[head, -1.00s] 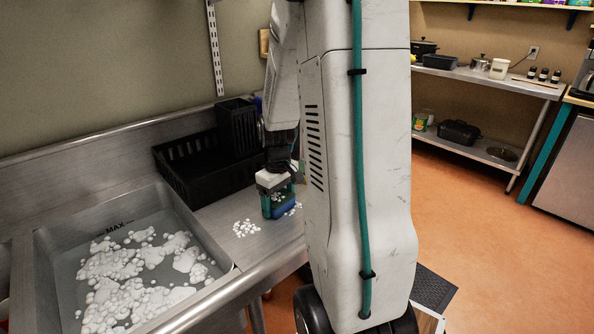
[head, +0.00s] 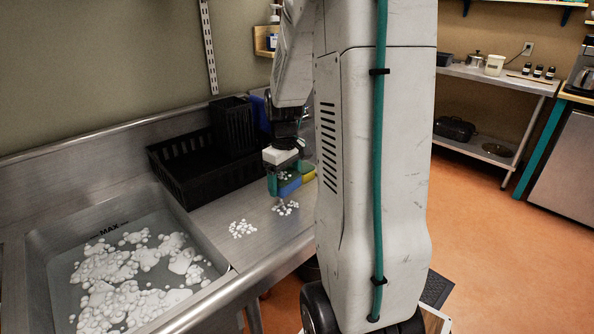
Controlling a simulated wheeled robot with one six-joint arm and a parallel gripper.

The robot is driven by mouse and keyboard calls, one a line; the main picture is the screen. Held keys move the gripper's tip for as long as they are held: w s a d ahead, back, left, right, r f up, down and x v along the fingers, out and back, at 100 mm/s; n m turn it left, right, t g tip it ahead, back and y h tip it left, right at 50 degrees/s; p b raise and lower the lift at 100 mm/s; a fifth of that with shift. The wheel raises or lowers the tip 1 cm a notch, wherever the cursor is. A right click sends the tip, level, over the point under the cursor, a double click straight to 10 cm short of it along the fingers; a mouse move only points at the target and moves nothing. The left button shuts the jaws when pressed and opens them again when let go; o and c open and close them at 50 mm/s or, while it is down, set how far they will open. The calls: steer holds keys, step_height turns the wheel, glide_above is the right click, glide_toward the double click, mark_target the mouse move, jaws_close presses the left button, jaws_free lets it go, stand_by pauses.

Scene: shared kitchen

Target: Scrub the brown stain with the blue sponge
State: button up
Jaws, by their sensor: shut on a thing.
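My gripper (head: 284,183) points down over the steel drainboard, right of the sink. It is shut on the blue sponge (head: 290,187), which shows between the teal fingers. A small patch of white foam (head: 286,208) lies on the steel just in front of and below the sponge. A second patch of foam (head: 243,229) lies nearer the sink edge. I cannot see a brown stain; foam, gripper or my arm may cover it. I cannot tell whether the sponge touches the steel.
A yellow item (head: 308,172) stands just behind and right of the sponge. A black rack (head: 180,176) and black basket (head: 232,128) stand at the back. The sink (head: 52,250) holds foamy water at left. My arm column hides the drainboard's right part.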

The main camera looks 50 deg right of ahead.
steer(key=shift+r, duration=2.05)
steer(key=s+r, duration=0.6)
steer(key=s, duration=0.4)
